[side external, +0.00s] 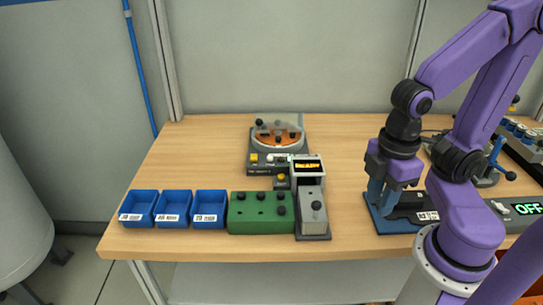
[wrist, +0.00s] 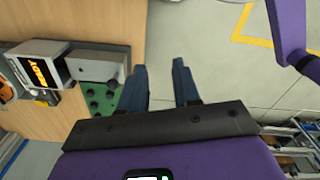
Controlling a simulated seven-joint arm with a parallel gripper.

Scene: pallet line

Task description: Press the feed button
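A feeder unit (side external: 260,170) with a round bowl (side external: 292,147) of orange parts stands at the back middle of the table. A yellow button (side external: 254,157) shows on its front left. A second yellow button (side external: 282,177) sits beside the small display unit (side external: 308,180). I cannot read which one is the feed button.
Three blue bins (side external: 173,207) stand in a row at the front left, beside a green block (side external: 262,215) with dark knobs. A grey block (side external: 313,212) stands right of it. A panel reading OFF (side external: 525,209) is at the far right. Bare table lies between the display and my gripper.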

